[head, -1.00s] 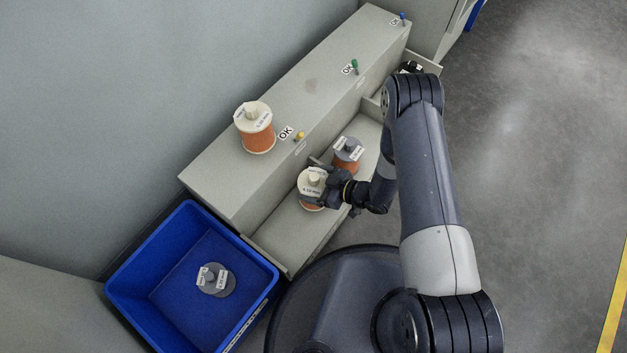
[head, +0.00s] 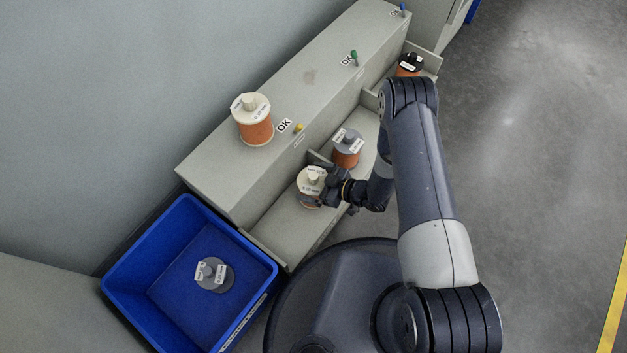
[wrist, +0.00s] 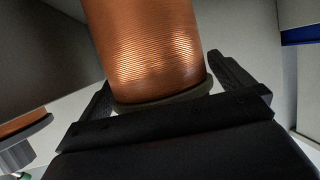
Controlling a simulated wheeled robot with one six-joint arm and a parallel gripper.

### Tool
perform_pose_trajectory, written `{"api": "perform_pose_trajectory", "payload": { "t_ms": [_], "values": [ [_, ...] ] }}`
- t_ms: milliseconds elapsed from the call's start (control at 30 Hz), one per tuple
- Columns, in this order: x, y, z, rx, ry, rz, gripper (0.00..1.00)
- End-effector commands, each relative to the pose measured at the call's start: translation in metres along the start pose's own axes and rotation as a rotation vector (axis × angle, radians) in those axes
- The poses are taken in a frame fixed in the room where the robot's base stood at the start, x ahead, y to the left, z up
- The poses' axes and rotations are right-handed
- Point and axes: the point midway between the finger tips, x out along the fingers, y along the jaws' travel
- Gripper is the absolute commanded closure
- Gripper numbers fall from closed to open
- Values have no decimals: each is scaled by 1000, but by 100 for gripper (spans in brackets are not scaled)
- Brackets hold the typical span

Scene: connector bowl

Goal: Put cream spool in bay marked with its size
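A cream spool (head: 311,180) with orange wire and a white size label, too small to read surely, is upright in the nearest bay (head: 279,226). My gripper (head: 326,185) is at its right side. In the wrist view, the spool's copper winding (wrist: 146,40) fills the upper middle, and my gripper's fingers (wrist: 163,98) lie against both sides of its flange. The gripper looks shut on this spool. Whether its base touches the bay floor is hidden. Another cream spool (head: 250,104) stands on the grey top (head: 215,160), beside an "OK" mark and yellow peg.
A grey-flanged spool (head: 346,145) stands in the middle bay, just past a low divider. A black-topped spool (head: 409,65) is in the far bay. A blue bin (head: 152,255) at lower left holds a grey spool (head: 212,273). Green and blue pegs (head: 353,56) mark the farther bays.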

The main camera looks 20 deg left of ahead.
Motion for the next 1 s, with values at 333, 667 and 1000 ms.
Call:
{"api": "perform_pose_trajectory", "payload": {
  "t_ms": [333, 667, 1000],
  "values": [
    [-10, 1, -4, 2, -1, 3, 0],
    [-73, 2, -4, 3, -1, 5, 0],
    [-115, 1, -3, 2, 0, 2, 0]
  ]
}}
